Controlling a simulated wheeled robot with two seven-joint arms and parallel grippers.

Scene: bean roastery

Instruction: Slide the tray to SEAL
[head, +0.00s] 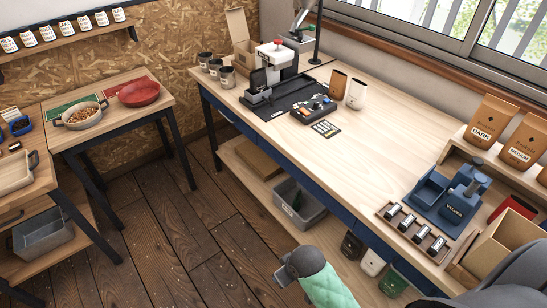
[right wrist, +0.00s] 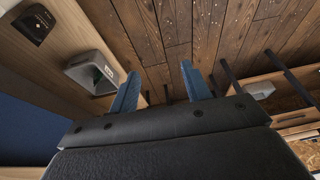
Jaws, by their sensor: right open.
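No lettering that reads SEAL is legible, and I cannot tell for sure which object is the task's tray. A shallow pale wooden tray (head: 12,183) with a dark handle lies on the left table, cut by the head view's left edge. A flat wooden rack (head: 399,236) with several metal cylinders lies at the workbench's near edge. My right gripper (right wrist: 160,70) shows blue fingers, apart and empty, over the floor beside the workbench in the right wrist view. Its fingers do not show in the head view. My left gripper is not in view.
The workbench (head: 385,140) is clear in its middle. A black mat (head: 285,103) with a machine (head: 278,62) lies toward its far end. A blue unit (head: 448,200) and an open cardboard box (head: 503,245) stand right. A grey bin (head: 300,207) sits on the lower shelf.

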